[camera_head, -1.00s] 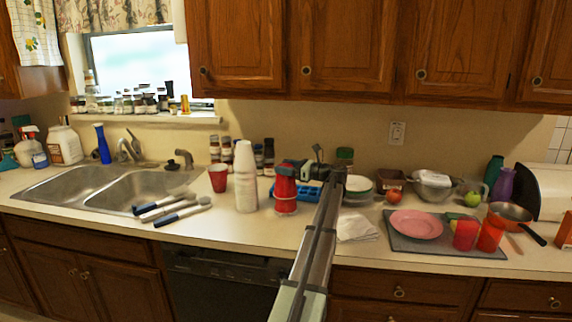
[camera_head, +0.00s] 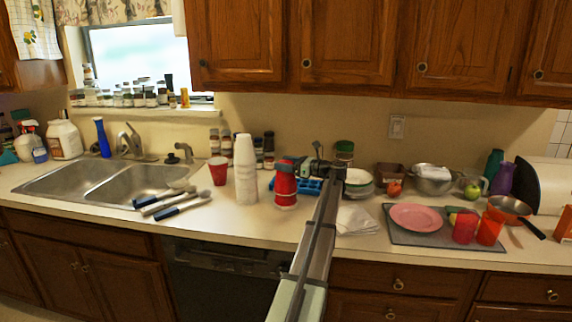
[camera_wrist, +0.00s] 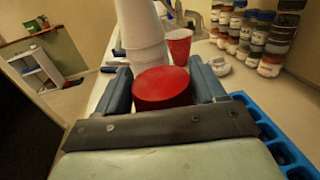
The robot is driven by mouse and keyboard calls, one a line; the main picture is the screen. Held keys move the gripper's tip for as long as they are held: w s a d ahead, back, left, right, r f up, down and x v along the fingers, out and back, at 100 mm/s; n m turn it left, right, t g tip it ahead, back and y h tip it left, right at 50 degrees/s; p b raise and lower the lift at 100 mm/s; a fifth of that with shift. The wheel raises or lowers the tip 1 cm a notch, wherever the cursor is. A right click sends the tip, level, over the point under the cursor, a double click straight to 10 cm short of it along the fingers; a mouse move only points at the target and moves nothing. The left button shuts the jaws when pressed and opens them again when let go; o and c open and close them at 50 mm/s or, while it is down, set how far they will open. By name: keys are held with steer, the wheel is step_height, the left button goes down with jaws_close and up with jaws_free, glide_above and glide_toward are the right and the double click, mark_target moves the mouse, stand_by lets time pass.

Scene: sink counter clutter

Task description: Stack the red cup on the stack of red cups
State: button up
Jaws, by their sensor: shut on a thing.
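A red cup (camera_wrist: 162,87) is upside down between the two fingers of my gripper (camera_wrist: 164,92) in the wrist view, its round base facing the camera. In the head view, my gripper (camera_head: 286,165) is shut around the upper part of the red cups (camera_head: 285,186), which stand just right of the white cups. Pale rim lines show low on the red column; I cannot tell where the held cup ends and the stack begins. Another red cup (camera_head: 218,171) stands upright left of the white cups; it also shows in the wrist view (camera_wrist: 179,45).
A tall white cup stack (camera_head: 245,175) stands close to the left of my gripper. A blue tray (camera_head: 309,187) and jars (camera_head: 264,150) are behind. Brushes (camera_head: 172,203) lie by the sink (camera_head: 50,184). The counter front before the cups is clear.

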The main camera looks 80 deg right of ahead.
steer(key=shift+f, duration=0.8)
stand_by(0.4)
steer(key=o, duration=1.1)
steer(key=v, duration=1.3)
steer(key=shift+s+a, duration=0.1)
steer(key=shift+s, duration=0.3)
